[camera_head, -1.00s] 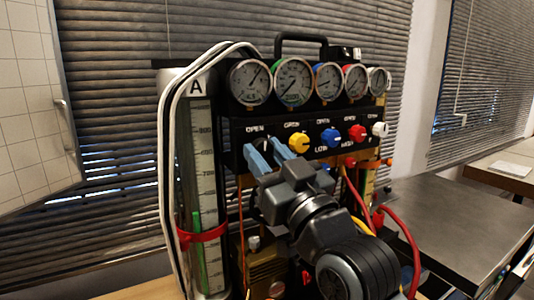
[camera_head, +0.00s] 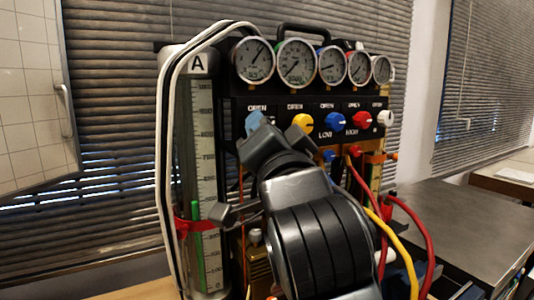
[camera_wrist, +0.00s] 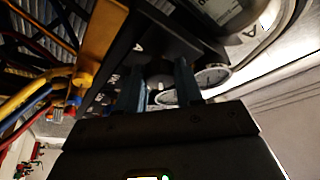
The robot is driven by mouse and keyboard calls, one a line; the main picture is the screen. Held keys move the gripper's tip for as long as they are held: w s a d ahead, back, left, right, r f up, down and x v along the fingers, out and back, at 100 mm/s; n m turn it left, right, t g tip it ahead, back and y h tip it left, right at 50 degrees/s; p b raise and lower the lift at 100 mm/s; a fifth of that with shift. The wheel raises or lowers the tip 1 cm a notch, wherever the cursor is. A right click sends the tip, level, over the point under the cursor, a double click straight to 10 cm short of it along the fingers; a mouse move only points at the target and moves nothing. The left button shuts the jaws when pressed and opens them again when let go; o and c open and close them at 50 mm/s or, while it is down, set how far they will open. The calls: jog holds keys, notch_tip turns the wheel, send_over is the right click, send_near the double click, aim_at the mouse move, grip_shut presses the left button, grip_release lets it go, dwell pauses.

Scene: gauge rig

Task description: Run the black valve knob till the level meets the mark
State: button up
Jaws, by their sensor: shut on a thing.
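My gripper (camera_head: 256,122) is shut on the black valve knob, the leftmost in the row, under the word OPEN. The gripper hides the knob in the head view. In the wrist view the blue fingers (camera_wrist: 160,78) stand on both sides of a dark round shape (camera_wrist: 158,69), which seems to be the knob. The sight tube (camera_head: 203,140), labelled A, stands upright at the left with a printed scale. A green column (camera_head: 198,240) fills its lower part. The red mark band (camera_head: 186,225) circles the tube, and the green top shows a little above it.
Yellow (camera_head: 302,123), blue (camera_head: 334,121), red (camera_head: 362,119) and white (camera_head: 385,118) knobs sit close to the right of my gripper. Several gauges (camera_head: 296,60) line the top. Red and yellow hoses (camera_head: 400,240) hang at the right. White hoses (camera_head: 166,130) run beside the tube.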

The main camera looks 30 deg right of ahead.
jog(key=shift+a+r+m+g+h+b, duration=0.15)
jog(key=shift+m+g+b, duration=0.4)
jog(key=shift+m, duration=0.9)
jog(key=shift+d+f+m+g+h+b, duration=0.1)
jog(key=shift+m+g+h+b, duration=0.3)
jog(key=shift+m, duration=1)
jog(key=shift+a+r+m+g+h+b, duration=0.1)
jog(key=shift+m+g+b, duration=0.6)
jog(key=shift+m, duration=0.75)
jog(key=o, duration=1)
jog(key=shift+o, duration=0.2)
